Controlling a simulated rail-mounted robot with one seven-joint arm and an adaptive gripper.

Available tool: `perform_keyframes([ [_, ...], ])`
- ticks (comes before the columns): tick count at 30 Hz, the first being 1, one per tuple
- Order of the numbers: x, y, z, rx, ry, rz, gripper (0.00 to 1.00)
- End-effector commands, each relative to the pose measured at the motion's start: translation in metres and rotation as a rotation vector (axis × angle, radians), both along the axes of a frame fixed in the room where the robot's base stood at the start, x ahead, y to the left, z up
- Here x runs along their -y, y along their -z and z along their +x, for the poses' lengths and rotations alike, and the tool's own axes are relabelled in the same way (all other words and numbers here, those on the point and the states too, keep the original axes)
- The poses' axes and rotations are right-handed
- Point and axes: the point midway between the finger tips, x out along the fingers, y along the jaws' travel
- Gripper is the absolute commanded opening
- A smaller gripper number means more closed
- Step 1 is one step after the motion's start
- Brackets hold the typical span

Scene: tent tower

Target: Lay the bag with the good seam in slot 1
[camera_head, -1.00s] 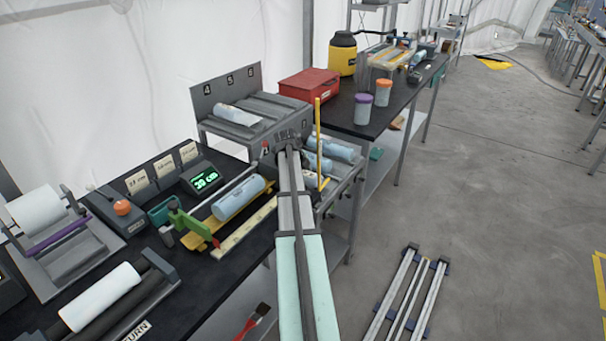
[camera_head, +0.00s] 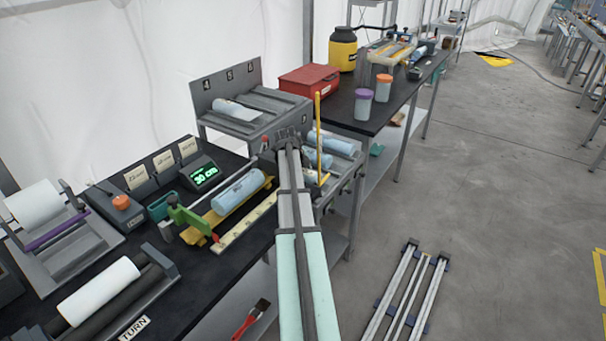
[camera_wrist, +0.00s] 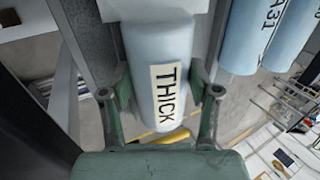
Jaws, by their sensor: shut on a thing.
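My gripper (camera_wrist: 163,98) is shut on a light blue rolled bag (camera_wrist: 155,48) in the wrist view. Its pale label reads THICK, and a green finger stands on each side. I cannot see its seam. Two more blue bags (camera_wrist: 243,38) lie to the right, one label partly reading A31. In the head view my gripper (camera_head: 287,137) is at the lower tier of the grey rack (camera_head: 262,127), mostly hidden by my arm. Blue bags (camera_head: 332,142) lie in that tier, right of my arm. Its slot numbers are not readable. Another bag (camera_head: 235,110) lies on the upper tier by number 4.
A blue bag (camera_head: 237,192) lies on the yellow measuring tray (camera_head: 200,233), beside a lit green display (camera_head: 204,174). A yellow upright post (camera_head: 318,130) stands close by my gripper. A red box (camera_head: 308,80) and two lidded jars (camera_head: 363,105) stand behind. Floor at right is mostly open.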

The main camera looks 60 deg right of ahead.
Motion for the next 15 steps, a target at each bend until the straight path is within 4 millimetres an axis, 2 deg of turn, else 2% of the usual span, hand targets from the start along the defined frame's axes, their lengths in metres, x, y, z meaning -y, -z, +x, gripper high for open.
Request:
perform_keyframes([
  [7, 0.0002, 0.0025, 0.0001, 0.000, 0.000, -0.001, 0.11],
  [8, 0.0002, 0.0023, 0.0001, 0.000, 0.000, -0.001, 0.64],
  [10, 0.0002, 0.0020, 0.0001, 0.000, 0.000, -0.001, 0.89],
  [15, 0.0001, 0.0022, 0.0000, 0.000, 0.000, 0.000, 0.90],
])
